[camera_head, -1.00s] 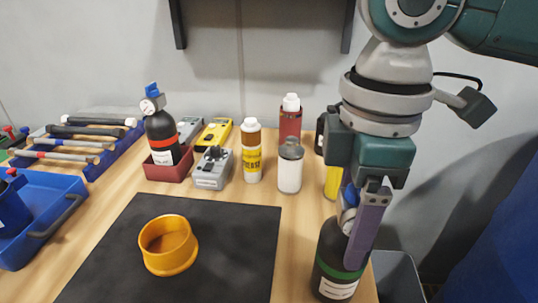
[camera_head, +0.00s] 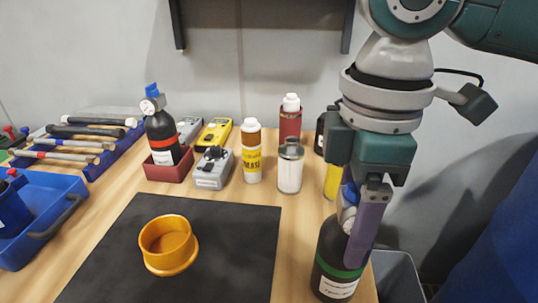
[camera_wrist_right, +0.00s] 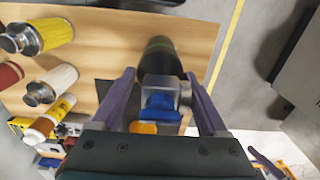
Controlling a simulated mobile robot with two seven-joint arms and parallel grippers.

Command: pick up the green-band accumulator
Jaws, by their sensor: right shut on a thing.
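The green-band accumulator (camera_head: 338,262), a black bottle with a green band, a white label and a blue-topped valve, stands upright at the table's right front edge. My right gripper (camera_head: 355,222) points down over it and is shut on its valve top. In the right wrist view, the purple fingers (camera_wrist_right: 165,90) flank the clear and blue valve block, with the dark accumulator body (camera_wrist_right: 160,58) beyond. A near finger hides part of the valve and neck in the head view. My left gripper is not in view.
A red-band accumulator (camera_head: 163,135) stands in a red holder at the back left. Filters and bottles, including a clear-topped white canister (camera_head: 290,172), stand behind. An orange ring (camera_head: 168,245) lies on the black mat (camera_head: 235,265). A grey bin (camera_head: 398,280) is beyond the right edge.

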